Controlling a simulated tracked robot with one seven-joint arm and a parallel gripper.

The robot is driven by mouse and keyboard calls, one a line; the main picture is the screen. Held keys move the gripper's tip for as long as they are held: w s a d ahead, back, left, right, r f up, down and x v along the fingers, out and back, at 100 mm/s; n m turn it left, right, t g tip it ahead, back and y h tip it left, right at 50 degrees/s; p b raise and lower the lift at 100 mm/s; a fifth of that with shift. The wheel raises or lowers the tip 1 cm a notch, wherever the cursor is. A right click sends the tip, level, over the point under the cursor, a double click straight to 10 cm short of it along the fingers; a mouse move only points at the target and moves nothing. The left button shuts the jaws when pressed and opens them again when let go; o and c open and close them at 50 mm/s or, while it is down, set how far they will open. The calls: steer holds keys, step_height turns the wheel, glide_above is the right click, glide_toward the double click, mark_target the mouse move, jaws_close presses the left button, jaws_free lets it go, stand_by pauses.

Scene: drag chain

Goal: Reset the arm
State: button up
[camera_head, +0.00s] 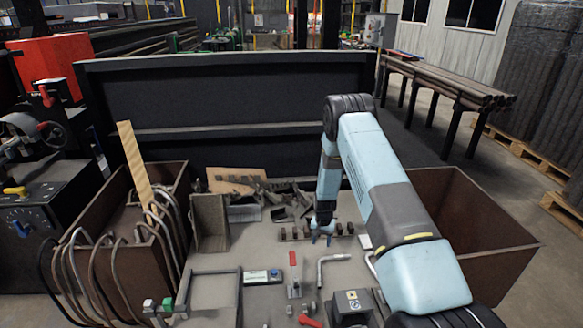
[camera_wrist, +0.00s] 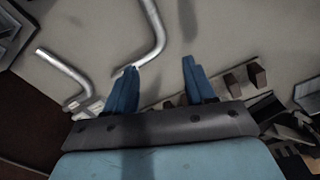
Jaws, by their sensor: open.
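My arm, light blue and grey, reaches over the workbench (camera_head: 215,270) from the right in the head view. My gripper (camera_head: 322,236) points down above the bench, beside a rail with a row of small brown blocks (camera_head: 292,234). The brown blocks (camera_wrist: 256,75) lie right of the fingers.
Brown bins stand left (camera_head: 100,235) and right (camera_head: 465,205) of the bench. A black panel (camera_head: 220,95) closes the back. Dark scrap pieces (camera_head: 290,205) lie at the bench's rear.

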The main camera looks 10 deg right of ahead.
step_height(320, 180, up, 22)
steer(key=n+t, duration=0.1)
steer(key=s+r+n+t, duration=0.1)
steer(key=s+r, duration=0.3)
steer(key=r, duration=0.7)
steer(key=s+r+t, duration=0.1)
steer(key=s+r, duration=0.3)
steer(key=r, duration=0.7)
steer(key=s+r+n+t, duration=0.1)
steer(key=s+r, duration=1.4)
steer(key=s, duration=0.1)
steer(key=s+r, duration=0.1)
steer(key=s, duration=0.8)
steer(key=s+d+r+n+t, duration=0.1)
steer(key=s+r, duration=0.1)
steer(key=s, duration=0.7)
steer(key=shift+s+d+r+t, duration=0.2)
steer(key=shift+d+r+t, duration=0.05)
steer(key=shift+r+t, duration=0.05)
